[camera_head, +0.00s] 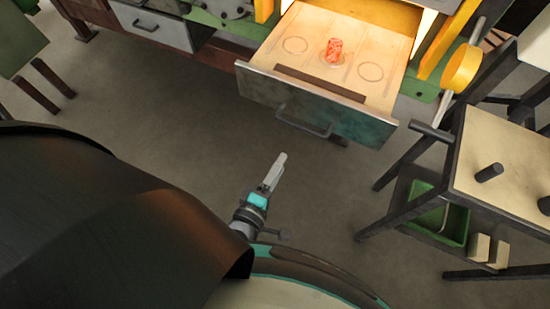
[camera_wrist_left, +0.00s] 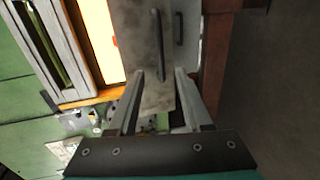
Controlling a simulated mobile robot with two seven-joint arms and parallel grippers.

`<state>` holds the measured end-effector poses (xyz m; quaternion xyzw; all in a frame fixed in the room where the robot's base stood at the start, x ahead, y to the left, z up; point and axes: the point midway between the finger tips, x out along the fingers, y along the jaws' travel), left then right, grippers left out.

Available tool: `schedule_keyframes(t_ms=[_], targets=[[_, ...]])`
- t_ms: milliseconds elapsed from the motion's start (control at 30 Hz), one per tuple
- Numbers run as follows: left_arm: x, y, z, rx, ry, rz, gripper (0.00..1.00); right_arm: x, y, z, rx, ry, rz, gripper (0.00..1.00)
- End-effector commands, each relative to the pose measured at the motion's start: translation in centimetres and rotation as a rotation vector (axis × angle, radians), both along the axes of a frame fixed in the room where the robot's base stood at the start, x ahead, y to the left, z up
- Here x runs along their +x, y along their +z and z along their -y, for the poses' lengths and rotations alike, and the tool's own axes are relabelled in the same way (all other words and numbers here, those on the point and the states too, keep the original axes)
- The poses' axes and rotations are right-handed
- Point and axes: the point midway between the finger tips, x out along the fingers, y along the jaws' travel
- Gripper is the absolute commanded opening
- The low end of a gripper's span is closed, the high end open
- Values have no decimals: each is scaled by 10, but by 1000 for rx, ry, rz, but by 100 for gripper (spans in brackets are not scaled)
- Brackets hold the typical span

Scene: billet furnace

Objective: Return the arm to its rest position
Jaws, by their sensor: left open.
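My left gripper (camera_head: 272,172) is low in the middle of the head view, in front of and below the open drawer, apart from it. In the left wrist view its two fingers (camera_wrist_left: 160,88) stand apart with nothing held between them. The pulled-out drawer (camera_head: 262,90) has a dark bar handle (camera_head: 303,124). A glowing red-orange billet (camera_head: 334,50) stands in a round mark on the drawer's floor, between two empty round marks. My right gripper is not in view.
A bench (camera_head: 512,160) with dark pegs stands at the right, with a green bin (camera_head: 440,215) beneath it. A yellow round knob (camera_head: 461,68) sits right of the drawer. A closed grey drawer (camera_head: 152,24) is at the upper left. The floor (camera_head: 190,120) left of the gripper is clear.

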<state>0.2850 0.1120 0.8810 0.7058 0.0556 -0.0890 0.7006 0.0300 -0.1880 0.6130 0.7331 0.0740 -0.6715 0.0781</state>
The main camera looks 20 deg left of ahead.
Motion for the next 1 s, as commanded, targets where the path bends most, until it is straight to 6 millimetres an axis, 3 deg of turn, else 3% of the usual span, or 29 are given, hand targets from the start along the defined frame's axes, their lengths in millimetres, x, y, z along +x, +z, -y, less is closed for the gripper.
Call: schedule_keyframes(t_ms=[667, 767, 867, 1000], targets=[[-1, -7, 1, 19, -10, -13, 50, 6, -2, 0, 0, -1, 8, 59], [-7, -37, 3, 111, -59, -76, 50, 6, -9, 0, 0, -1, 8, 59], [-25, -96, 5, 293, -170, -199, 50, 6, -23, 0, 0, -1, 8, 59], [-70, -194, -2, 616, -416, -412, 50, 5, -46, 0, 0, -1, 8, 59]])
